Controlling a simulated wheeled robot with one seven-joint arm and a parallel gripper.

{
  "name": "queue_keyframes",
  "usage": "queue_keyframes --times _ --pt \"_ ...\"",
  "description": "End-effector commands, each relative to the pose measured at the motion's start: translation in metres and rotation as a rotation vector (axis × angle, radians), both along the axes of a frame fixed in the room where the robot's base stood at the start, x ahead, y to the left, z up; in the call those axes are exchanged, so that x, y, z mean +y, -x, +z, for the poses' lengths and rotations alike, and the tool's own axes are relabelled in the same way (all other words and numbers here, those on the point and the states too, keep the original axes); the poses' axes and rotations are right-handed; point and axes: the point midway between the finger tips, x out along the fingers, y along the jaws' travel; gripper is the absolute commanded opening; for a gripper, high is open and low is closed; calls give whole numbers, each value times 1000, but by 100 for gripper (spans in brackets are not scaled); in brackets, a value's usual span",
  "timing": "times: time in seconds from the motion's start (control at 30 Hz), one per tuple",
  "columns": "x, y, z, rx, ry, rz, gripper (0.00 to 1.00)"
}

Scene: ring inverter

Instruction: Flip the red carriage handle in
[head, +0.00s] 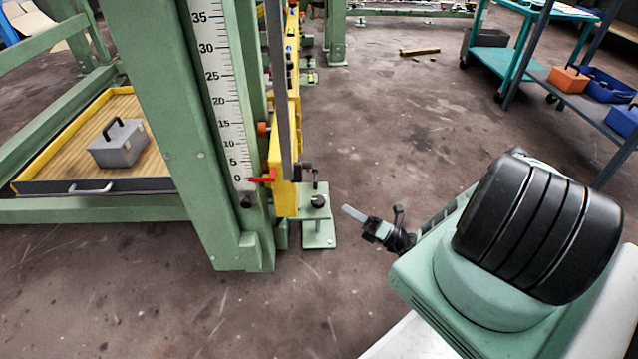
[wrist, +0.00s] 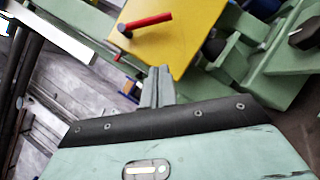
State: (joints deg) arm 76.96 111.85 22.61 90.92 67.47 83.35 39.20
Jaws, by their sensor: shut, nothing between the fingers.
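The red handle (wrist: 150,21) lies across the yellow carriage (wrist: 175,42) in the wrist view, with a dark pivot at its left end. The yellow carriage also shows in the head view (head: 284,190), low on the green upright. A small red piece (head: 263,177) sticks out there beside the scale's zero; I cannot tell whether it is the same handle. My gripper (head: 347,210) is right of the carriage, apart from it, and points left. In the wrist view, its fingertips (wrist: 160,73) are together and empty, just below the yellow face and short of the handle.
The green upright with its scale (head: 223,100) stands left of my gripper. A green foot plate (head: 320,232) sits on the floor beside the carriage. A grey toolbox (head: 118,148) lies in a yellow-edged drawer at left. Carts (head: 505,65) stand far right.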

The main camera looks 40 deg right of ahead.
Motion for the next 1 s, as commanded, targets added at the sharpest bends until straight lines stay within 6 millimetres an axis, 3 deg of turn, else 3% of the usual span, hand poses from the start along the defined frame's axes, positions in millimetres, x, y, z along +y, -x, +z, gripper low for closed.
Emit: queue_keyframes --times 0.27,0.7,1.0 --pt "7 -12 5 0 1 4 0" --pt "48 -82 36 0 1 7 0" --pt "38 -106 60 2 2 5 0"
